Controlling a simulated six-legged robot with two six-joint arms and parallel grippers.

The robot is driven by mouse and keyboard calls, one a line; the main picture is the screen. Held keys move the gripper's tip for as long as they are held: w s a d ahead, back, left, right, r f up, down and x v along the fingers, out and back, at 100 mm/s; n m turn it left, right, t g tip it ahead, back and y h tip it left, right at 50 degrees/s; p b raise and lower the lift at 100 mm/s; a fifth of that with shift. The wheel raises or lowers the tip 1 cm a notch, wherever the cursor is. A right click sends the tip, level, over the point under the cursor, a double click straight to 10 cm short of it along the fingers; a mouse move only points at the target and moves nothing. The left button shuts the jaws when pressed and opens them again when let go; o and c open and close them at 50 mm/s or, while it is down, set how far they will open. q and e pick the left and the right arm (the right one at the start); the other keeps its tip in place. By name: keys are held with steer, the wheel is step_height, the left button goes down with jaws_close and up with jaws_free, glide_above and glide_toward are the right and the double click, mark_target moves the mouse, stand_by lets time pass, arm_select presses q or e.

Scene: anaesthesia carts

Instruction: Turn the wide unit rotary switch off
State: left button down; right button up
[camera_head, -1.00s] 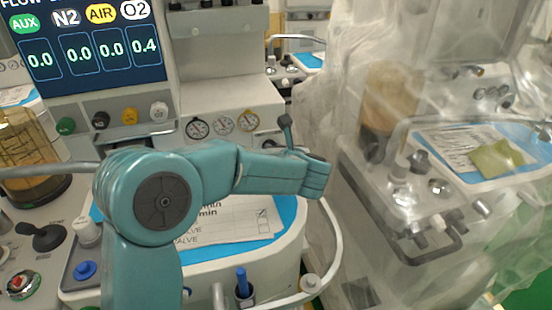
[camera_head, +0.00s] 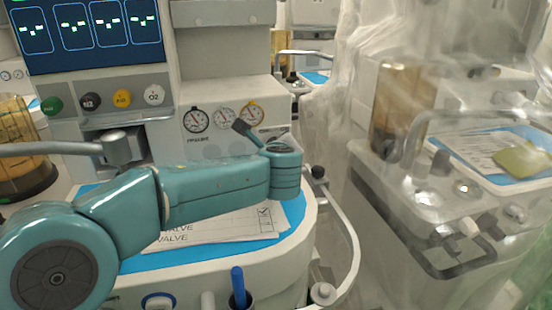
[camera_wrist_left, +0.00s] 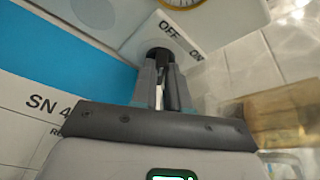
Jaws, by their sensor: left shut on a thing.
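In the left wrist view, my left gripper (camera_wrist_left: 162,85) is shut on the black rotary switch (camera_wrist_left: 158,54). The switch sits on a light panel at the side of the unit, beside a label (camera_wrist_left: 182,42) reading OFF and ON. The fingers cover much of the switch, so I cannot tell its exact pointing. My right gripper is not in view.
Several coloured knobs and round gauges (camera_head: 196,119) are on the unit's front. A curved rail (camera_head: 350,235) runs around its worktop, where printed sheets (camera_head: 225,228) lie on a blue mat. A plastic-draped cart (camera_head: 395,185) stands to the right.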

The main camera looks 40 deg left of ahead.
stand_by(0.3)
arm_select(q)
steer(key=c, duration=1.1)
jaws_free()
steer(key=shift+s, duration=0.1)
steer(key=p+v, duration=0.2)
steer(key=v, duration=1.4)
steer(key=shift+s+f, duration=0.15)
